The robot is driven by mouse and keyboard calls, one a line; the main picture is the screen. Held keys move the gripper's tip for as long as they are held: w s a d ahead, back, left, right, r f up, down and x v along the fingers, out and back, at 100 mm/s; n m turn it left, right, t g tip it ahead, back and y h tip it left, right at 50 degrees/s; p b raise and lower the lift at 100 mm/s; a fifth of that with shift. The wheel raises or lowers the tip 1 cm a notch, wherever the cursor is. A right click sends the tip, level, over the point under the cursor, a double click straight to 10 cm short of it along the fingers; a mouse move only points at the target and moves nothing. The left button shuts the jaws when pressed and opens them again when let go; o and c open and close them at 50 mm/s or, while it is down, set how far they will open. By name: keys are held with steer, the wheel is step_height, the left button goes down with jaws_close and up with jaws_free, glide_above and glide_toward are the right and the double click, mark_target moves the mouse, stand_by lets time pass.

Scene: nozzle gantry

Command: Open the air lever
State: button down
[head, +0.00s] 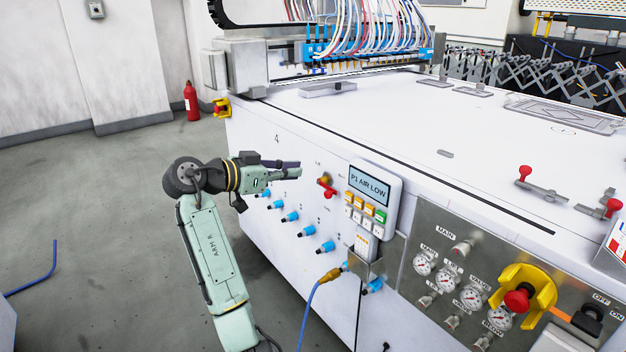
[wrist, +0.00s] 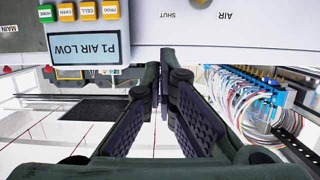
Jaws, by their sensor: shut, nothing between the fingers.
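The air lever (head: 327,186), a small red handle on a brass fitting, sits on the white front panel of the machine in the head view. It is left of the display unit. My gripper (head: 297,170) is shut and empty, to the left of the lever and apart from it in the picture; the depth gap is hard to tell. In the wrist view the shut fingers (wrist: 166,80) point toward the panel, which carries upside-down "AIR" and "SHUT" lettering. Only a brass bit of the fitting (wrist: 201,4) shows at the top edge there; the red handle is out of that view.
The display unit (head: 369,187) reads "P1 AIR LOW" and also shows in the wrist view (wrist: 85,48). Several blue fittings (head: 291,216) line the panel below. A gauge panel (head: 425,242) with a yellow-guarded red knob is at right. Open floor lies left.

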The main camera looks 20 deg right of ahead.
mark_target(324, 186)
steer(key=shift+s, duration=0.15)
steer(key=shift+d, duration=0.15)
steer(key=w+d+f, duration=0.1)
steer(key=d+f, duration=0.1)
steer(key=d, duration=0.1)
steer(key=w+d+f+p, duration=0.1)
steer(key=d+f, duration=0.1)
steer(key=d, duration=0.1)
steer(key=w+d+f+p, duration=0.1)
steer(key=d+f, duration=0.1)
steer(key=shift+w+d+f, duration=0.2)
steer(key=shift+d, duration=0.2)
steer(key=shift+f, duration=0.1)
steer(key=shift+s+f+m+b, duration=0.1)
steer(key=shift+f+m+b, duration=0.15)
steer(key=shift+b, duration=0.45)
